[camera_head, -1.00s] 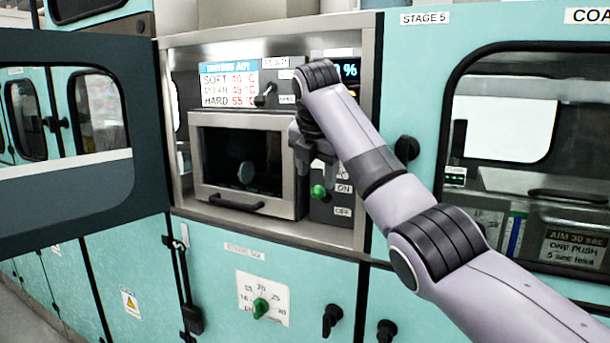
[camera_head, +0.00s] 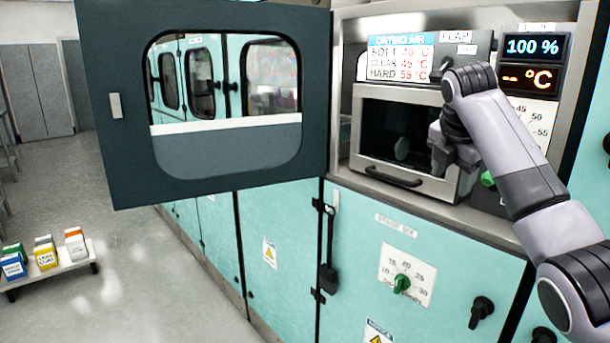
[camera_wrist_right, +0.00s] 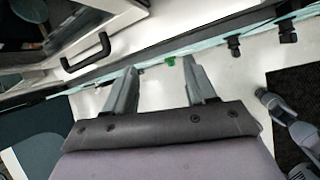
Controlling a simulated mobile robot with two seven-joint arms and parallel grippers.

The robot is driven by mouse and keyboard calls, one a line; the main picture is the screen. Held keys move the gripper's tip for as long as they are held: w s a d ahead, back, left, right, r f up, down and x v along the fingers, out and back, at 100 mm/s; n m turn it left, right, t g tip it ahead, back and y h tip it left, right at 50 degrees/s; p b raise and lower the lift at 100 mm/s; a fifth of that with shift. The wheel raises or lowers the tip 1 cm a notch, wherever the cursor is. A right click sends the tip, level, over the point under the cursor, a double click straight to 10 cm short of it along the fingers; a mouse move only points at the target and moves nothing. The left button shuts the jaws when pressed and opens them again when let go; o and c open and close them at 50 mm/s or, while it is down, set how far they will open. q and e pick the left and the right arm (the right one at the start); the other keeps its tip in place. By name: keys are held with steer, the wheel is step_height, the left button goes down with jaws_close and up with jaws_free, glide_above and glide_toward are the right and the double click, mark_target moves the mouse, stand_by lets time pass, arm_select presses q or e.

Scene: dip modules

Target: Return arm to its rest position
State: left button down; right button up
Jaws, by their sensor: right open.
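My right arm comes in from the right in the head view. Its gripper (camera_head: 455,155) hangs in front of the right edge of the small oven-like chamber (camera_head: 405,185), left of a green knob (camera_head: 487,178). I cannot tell from the head view whether it touches anything. In the right wrist view the two fingers (camera_wrist_right: 158,78) are spread apart with nothing between them. The chamber's black handle (camera_wrist_right: 87,53) lies to their left. My left gripper is not in view.
A large dark windowed door (camera_head: 225,182) stands open left of the bay. A readout panel (camera_head: 535,62) is at the upper right. Knobs, including a green dial (camera_head: 401,283), stick out below. A low bench (camera_head: 62,265) with coloured boxes stands on the open floor at left.

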steer(key=s+a+f+m+y, duration=0.1)
steer(key=s+f+m, duration=0.3)
steer(key=f, duration=0.6)
steer(key=s+a+f+m, duration=0.2)
steer(key=s+f, duration=0.3)
steer(key=f, duration=0.6)
steer(key=s+a+f+m+y, duration=0.1)
steer(key=s+f+m, duration=0.35)
steer(key=f, duration=0.55)
steer(key=s+f+m+g, duration=0.15)
steer(key=s+m, duration=0.25)
steer(key=s, duration=0.6)
steer(key=s+f+m+y, duration=0.1)
steer(key=s+f+m, duration=0.15)
steer(key=s, duration=0.65)
steer(key=s+f+m, duration=0.2)
steer(key=s+m, duration=0.2)
steer(key=s, duration=0.6)
steer(key=w+a+f+t+y, duration=0.2)
steer(key=w+f+t, duration=0.4)
steer(key=f, duration=0.2)
steer(key=shift+w+a+f+t, duration=0.2)
steer(key=shift+a+f+t, duration=0.15)
steer(key=shift+a, duration=0.05)
